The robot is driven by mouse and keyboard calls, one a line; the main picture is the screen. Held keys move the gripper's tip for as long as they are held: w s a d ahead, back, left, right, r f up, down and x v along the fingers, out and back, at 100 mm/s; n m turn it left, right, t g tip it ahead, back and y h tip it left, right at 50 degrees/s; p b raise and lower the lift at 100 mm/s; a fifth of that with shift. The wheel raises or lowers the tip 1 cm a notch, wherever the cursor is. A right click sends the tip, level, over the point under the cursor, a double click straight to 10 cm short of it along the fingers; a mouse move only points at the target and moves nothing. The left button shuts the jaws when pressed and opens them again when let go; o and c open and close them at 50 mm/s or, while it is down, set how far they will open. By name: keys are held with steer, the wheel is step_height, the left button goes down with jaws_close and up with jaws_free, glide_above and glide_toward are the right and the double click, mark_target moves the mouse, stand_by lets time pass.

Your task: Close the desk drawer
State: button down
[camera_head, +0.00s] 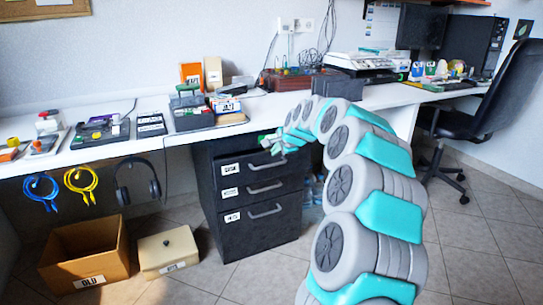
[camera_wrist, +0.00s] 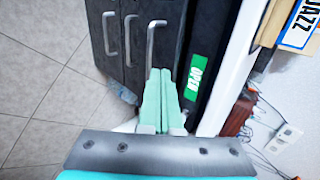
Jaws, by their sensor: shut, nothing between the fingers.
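The dark desk drawer unit (camera_head: 212,195) stands under the white desk, with three stacked drawers, each with a grey bar handle and a white label. The top drawer (camera_head: 285,166) seems to stand out from the unit, but I cannot tell how far. My gripper (camera_head: 268,146) is shut and empty, at the top drawer's upper edge. In the wrist view, my gripper's fingertips (camera_wrist: 160,70) are together beside the end of the top drawer's handle (camera_wrist: 151,42). I cannot tell whether they touch it. A green label (camera_wrist: 196,76) lies on the dark surface beside the fingers.
The white desk top (camera_head: 165,140) lies just above the drawer unit. A cardboard box (camera_head: 118,255) and a beige box (camera_head: 152,250) stand on the floor at left. Headphones (camera_head: 153,190) hang under the desk. An office chair (camera_head: 490,100) stands at right. The tiled floor in front is clear.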

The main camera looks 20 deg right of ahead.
steer(key=v, duration=0.2)
steer(key=t+b, duration=0.7)
steer(key=t, duration=0.2)
glide_toward(245, 159)
steer(key=w, duration=0.6)
steer(key=shift+a+r+p, duration=0.15)
steer(key=shift+a+p, duration=0.05)
steer(key=shift+p, duration=0.15)
steer(key=shift+w+r, duration=0.1)
steer(key=shift+w, duration=0.3)
